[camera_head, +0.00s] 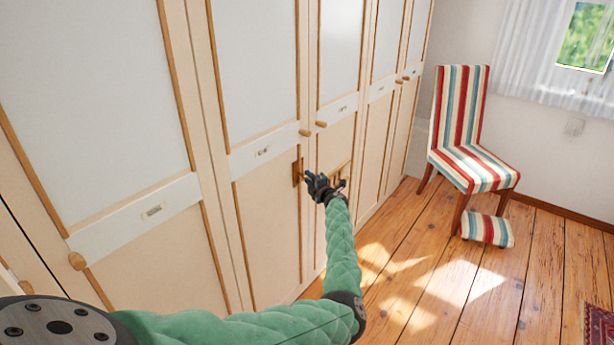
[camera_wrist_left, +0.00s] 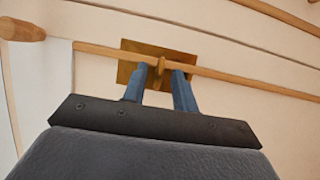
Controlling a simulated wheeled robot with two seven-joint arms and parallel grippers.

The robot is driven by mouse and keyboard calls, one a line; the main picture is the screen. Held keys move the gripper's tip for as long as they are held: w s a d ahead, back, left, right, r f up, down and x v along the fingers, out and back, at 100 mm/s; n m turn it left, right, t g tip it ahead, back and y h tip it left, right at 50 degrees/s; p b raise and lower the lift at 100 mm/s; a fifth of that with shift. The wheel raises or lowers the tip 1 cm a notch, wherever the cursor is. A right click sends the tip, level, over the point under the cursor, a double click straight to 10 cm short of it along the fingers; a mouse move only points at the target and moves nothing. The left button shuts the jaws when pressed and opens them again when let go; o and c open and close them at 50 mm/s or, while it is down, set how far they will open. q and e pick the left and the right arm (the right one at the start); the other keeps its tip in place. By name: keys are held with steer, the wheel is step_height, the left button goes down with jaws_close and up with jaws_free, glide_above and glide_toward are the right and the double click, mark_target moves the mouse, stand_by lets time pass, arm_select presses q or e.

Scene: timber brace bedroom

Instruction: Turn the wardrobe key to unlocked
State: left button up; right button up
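The wardrobe (camera_head: 262,200) has cream doors with wooden trim. A brass lock plate (camera_head: 297,172) sits on one door, and it also fills the upper middle of the left wrist view (camera_wrist_left: 133,55). The small key (camera_wrist_left: 159,67) stands out from the plate. My left gripper (camera_head: 318,182) is at the lock, with its arm reaching in from below. In the left wrist view its two blue fingers (camera_wrist_left: 160,80) stand apart, one on each side of the key, with a gap between them. Contact with the key cannot be told. My right gripper is in neither view.
Round wooden knobs (camera_head: 305,132) stick out from the doors above the lock. A striped chair (camera_head: 470,165) stands at the right, with a striped footstool (camera_head: 487,229) by it. The wooden floor (camera_head: 425,265) between chair and wardrobe is clear.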

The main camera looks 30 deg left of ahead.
arm_select(q)
steer(key=shift+x, duration=1.1)
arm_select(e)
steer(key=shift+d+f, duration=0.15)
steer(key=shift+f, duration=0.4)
arm_select(q)
steer(key=c, duration=0.6)
jaws_close()
